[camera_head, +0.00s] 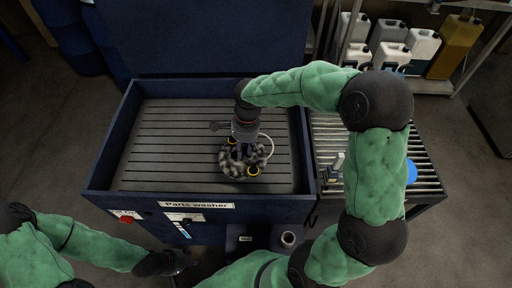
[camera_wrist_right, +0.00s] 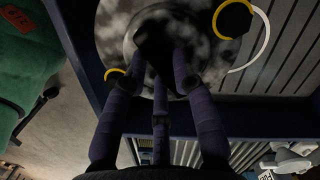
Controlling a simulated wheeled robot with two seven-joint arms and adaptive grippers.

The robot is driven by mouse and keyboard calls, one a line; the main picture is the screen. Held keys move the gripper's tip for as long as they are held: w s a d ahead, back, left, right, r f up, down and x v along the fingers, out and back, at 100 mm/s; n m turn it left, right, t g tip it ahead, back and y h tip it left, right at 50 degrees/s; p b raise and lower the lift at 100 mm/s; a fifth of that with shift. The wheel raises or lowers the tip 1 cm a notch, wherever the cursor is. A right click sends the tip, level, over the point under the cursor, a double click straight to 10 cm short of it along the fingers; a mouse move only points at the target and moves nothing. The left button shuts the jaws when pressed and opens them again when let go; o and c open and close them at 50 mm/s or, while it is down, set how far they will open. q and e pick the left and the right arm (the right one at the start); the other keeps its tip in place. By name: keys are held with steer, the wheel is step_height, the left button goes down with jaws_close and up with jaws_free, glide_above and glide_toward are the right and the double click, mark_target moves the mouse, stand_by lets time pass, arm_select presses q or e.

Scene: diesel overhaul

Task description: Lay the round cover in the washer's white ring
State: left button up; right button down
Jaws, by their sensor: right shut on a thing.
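The round cover (camera_head: 234,167) is a mottled grey disc with yellow-rimmed dark spots, in the right part of the parts washer (camera_head: 150,175). My right gripper (camera_head: 242,150) points down from above and is shut on the cover; in the right wrist view its dark fingers meet at the middle of the cover (camera_wrist_right: 112,45). The white ring (camera_head: 271,147) shows only as an arc beyond the cover's right edge, also in the right wrist view (camera_wrist_right: 262,48). The cover hides the rest; I cannot tell the height between them. My left gripper (camera_head: 184,262) is low in front of the washer, its fingers unclear.
The washer's slatted floor is clear on the left, with raised blue walls around it. A roller table (camera_head: 425,175) with a blue round thing (camera_head: 411,172) stands at the right. A shelf with several jugs (camera_head: 423,45) is behind. A small cup (camera_head: 288,239) stands in front.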

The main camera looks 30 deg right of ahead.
steer(key=m, duration=0.2)
steer(key=d+m, duration=0.1)
steer(key=m, duration=0.1)
steer(key=s+m, duration=0.1)
steer(key=m, duration=0.1)
steer(key=shift+d+r+t, duration=0.3)
steer(key=shift+t, duration=0.1)
steer(key=shift+w+d, duration=0.15)
steer(key=shift+w, duration=0.05)
steer(key=shift+w+d+f+b, duration=0.8)
steer(key=shift+w+d+f, duration=0.8)
steer(key=shift+f, duration=0.55)
steer(key=shift+w+d+f+b, duration=0.8)
steer(key=shift+w+d+f, duration=0.55)
steer(key=shift+w+f, duration=0.65)
steer(key=shift+w+d+f+b, duration=0.8)
steer(key=shift+w+d+f, duration=0.75)
steer(key=shift+f, duration=0.7)
steer(key=shift+f, duration=0.2)
steer(key=c, duration=1)
jaws_free()
steer(key=shift+a, duration=0.1)
